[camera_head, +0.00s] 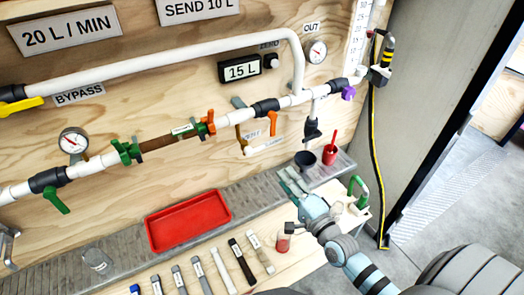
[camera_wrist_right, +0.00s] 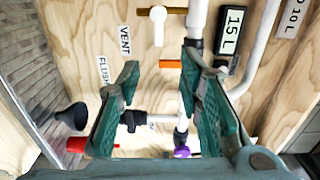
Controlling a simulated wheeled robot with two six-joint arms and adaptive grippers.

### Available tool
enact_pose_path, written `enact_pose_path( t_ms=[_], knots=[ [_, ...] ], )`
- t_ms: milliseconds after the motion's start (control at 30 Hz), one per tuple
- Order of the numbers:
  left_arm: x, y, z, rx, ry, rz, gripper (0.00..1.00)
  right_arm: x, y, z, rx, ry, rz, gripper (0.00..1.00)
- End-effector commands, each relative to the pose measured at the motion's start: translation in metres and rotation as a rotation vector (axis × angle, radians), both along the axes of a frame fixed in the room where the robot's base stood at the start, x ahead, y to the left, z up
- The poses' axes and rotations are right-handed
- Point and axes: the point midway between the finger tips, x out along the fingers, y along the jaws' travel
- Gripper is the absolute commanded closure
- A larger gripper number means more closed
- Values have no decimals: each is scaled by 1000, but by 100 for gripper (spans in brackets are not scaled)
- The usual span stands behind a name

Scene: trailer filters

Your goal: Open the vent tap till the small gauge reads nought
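A VENT label (camera_wrist_right: 125,40) shows in the right wrist view, near a white spout (camera_wrist_right: 158,25) and an orange lever (camera_wrist_right: 170,64). In the head view the same orange lever (camera_head: 272,124) hangs below the white pipe, beside a brass-coloured tap (camera_head: 239,125). A round gauge (camera_head: 316,51) sits under the OUT label; another gauge (camera_head: 73,140) is at the left. Their needles are too small to read. My right gripper (camera_head: 292,184) is in front of the bench, below the pipework; in its wrist view the fingers (camera_wrist_right: 163,80) are apart and empty. My left gripper is out of view.
A red tray (camera_head: 188,220) lies on the bench, with several strip-like items in front. A display (camera_head: 240,69) reads 15 L.

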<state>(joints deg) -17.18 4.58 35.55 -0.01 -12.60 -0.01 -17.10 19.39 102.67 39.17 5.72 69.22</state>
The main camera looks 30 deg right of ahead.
Motion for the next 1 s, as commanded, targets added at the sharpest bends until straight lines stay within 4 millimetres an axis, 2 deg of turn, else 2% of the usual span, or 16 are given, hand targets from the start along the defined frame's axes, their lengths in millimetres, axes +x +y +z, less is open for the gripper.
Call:
enact_pose_path(
  t_ms=[167,400,533,700,967,1000],
  knots=[
    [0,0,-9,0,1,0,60,30,1,-1,11,-4,0,67],
    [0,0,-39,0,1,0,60,101,4,-6,7,-2,-1,67],
    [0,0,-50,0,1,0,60,127,5,-6,8,1,-1,67],
    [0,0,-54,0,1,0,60,141,6,-3,6,3,0,67],
    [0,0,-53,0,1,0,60,142,6,-1,5,4,0,67],
    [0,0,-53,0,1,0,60,142,6,-1,5,4,0,73]
  ],
)
